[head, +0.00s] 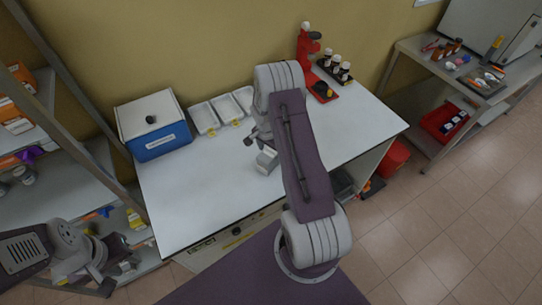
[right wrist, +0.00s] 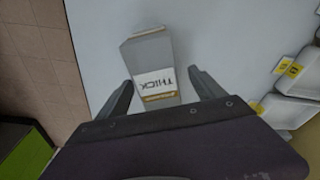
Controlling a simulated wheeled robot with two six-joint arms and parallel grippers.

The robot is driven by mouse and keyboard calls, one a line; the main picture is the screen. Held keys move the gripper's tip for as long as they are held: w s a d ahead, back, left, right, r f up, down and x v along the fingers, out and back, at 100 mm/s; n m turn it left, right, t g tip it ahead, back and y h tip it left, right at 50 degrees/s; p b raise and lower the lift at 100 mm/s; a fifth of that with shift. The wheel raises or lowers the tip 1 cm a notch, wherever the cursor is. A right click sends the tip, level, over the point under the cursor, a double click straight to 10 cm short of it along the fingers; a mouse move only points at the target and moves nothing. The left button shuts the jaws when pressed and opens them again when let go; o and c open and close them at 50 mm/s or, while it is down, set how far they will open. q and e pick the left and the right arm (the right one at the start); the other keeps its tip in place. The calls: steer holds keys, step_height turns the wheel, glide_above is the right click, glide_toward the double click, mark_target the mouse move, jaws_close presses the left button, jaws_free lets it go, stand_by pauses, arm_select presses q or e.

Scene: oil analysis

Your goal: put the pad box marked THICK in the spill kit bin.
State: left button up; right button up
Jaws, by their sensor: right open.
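The pad box is grey and white; its label reads THICK in the right wrist view (right wrist: 152,82). It lies on the white tabletop and also shows in the head view (head: 267,160). My right gripper (right wrist: 160,75) is open, with one finger on each side of the box; I see gaps beside it. In the head view my right gripper (head: 258,138) is partly hidden by my arm. My left gripper (head: 100,268) is low at the left, away from the box; its jaws are unclear. A red bin (head: 393,158) stands on the floor right of the table; I cannot read any marking.
A blue box with a white lid (head: 154,125) and white trays (head: 204,117) stand along the table's back. A red stand (head: 309,48) and dark-capped bottles (head: 338,70) are at the back right. Shelves stand at the left. A red tray (head: 433,122) is on the right cart's lower shelf.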

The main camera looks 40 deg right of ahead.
steer(key=f+p, duration=0.1)
steer(key=f, duration=0.1)
steer(key=f+p, duration=0.1)
steer(key=f, duration=0.1)
steer(key=shift+s+d+f, duration=0.15)
steer(key=shift+s+f, duration=0.05)
steer(key=shift+f, duration=0.1)
steer(key=shift+w+f, duration=0.15)
steer(key=shift+f, duration=0.1)
steer(key=shift+r, duration=0.1)
steer(key=c, duration=1.6)
jaws_close()
